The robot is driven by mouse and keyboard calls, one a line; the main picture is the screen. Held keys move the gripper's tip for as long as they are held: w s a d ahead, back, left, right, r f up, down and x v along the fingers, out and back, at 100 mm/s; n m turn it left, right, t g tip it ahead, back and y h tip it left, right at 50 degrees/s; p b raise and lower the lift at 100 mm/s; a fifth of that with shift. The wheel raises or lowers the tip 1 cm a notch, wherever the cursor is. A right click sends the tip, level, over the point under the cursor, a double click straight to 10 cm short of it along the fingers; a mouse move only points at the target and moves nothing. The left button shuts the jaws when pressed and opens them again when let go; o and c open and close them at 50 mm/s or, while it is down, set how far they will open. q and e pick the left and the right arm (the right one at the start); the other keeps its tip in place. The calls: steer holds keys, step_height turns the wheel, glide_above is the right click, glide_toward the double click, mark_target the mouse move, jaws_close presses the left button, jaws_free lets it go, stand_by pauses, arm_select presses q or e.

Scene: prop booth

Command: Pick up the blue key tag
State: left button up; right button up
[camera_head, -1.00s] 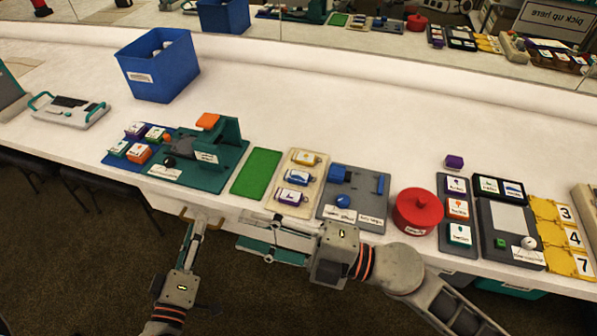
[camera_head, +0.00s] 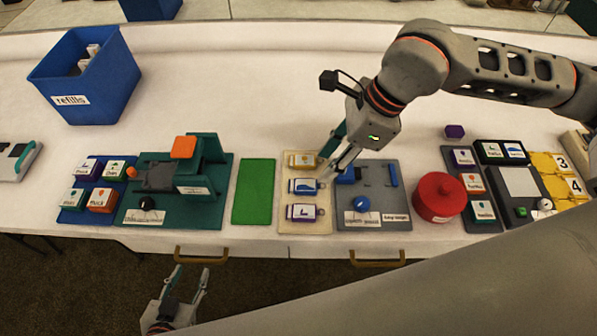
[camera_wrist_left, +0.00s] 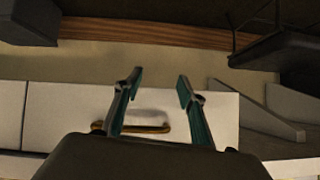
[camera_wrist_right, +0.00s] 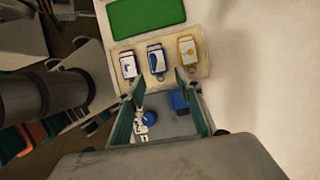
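The blue key tag (camera_head: 303,186) lies flat in the middle of a cream tray (camera_head: 306,228), between an orange-yellow tag (camera_head: 302,160) and a purple tag (camera_head: 302,212). In the right wrist view the blue tag (camera_wrist_right: 156,60) lies just beyond the fingertips, roughly in line with the gap. My right gripper (camera_head: 328,166) is open and empty, near the tray's right edge; its spread fingers also show in the right wrist view (camera_wrist_right: 160,86). My left gripper (camera_head: 191,276) is open and empty, in front of the counter; its fingers show in the left wrist view (camera_wrist_left: 159,80).
A grey board with a blue knob and blocks (camera_head: 375,213) adjoins the tray on the right, under my right gripper. A green mat (camera_head: 254,192) lies left of the tray. A red round pot (camera_head: 439,197) stands further right. The counter behind the tray is clear.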

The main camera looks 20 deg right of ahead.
mark_target(310, 185)
steer(key=shift+f, duration=0.45)
steer(key=shift+s+a+f, duration=0.1)
steer(key=shift+a+f, duration=0.35)
steer(key=shift+f, duration=0.25)
steer(key=x, duration=0.5)
steer(key=shift+f, duration=0.15)
steer(key=c, duration=0.7)
